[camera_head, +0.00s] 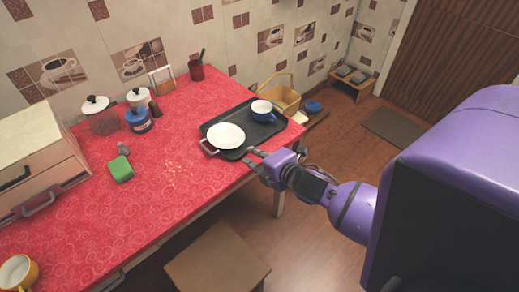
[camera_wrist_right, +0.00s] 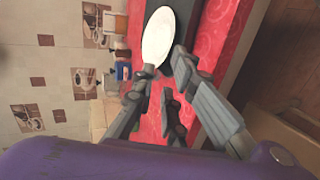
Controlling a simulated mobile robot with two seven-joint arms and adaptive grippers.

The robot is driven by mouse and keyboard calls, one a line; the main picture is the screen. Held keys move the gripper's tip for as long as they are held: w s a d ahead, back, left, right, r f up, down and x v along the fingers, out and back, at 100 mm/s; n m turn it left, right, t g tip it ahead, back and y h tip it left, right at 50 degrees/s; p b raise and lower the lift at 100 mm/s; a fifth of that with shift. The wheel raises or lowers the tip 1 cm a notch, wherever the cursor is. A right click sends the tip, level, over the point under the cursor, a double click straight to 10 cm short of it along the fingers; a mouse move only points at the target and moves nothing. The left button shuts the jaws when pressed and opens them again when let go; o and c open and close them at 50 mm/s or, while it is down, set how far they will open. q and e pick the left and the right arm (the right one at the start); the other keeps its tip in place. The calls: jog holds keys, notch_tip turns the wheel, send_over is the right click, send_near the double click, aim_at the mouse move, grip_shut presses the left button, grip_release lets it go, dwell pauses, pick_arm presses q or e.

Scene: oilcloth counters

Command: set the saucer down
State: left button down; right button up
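The white saucer (camera_head: 225,137) lies over the left end of the dark tray (camera_head: 266,130) on the red counter, and I see no gap under it. It also shows in the right wrist view (camera_wrist_right: 158,36), just past the fingertips. My right gripper (camera_head: 251,157) is at the tray's front edge, beside the saucer. Its fingers (camera_wrist_right: 160,72) stand apart with nothing visibly clasped between them. Whether a fingertip touches the saucer's rim is unclear. My left gripper is out of view.
A green sponge (camera_head: 121,169), blue jar (camera_head: 138,120) and white-lidded pots are to the left. A bread box (camera_head: 35,160) is at far left. A stool (camera_head: 217,262) stands before the counter. The front middle of the counter is mostly clear.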

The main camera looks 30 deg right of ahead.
jog(key=s+a+f+m+g, duration=0.1)
jog(key=s+a+f+m, duration=0.2)
jog(key=s, duration=0.7)
jog(key=s+a+f+m+g, duration=0.2)
jog(key=s+a+f+m, duration=0.1)
jog(key=s+f+m, duration=0.5)
jog(key=s+a+f+m+g+h, duration=0.1)
jog(key=s+f+m, duration=0.5)
jog(key=s, duration=0.8)
jog(key=a+m+g, duration=0.1)
jog(key=a, duration=0.1)
jog(key=shift+a+f+m, duration=0.2)
jog(key=shift+a+m, duration=0.1)
jog(key=shift+a, duration=0.1)
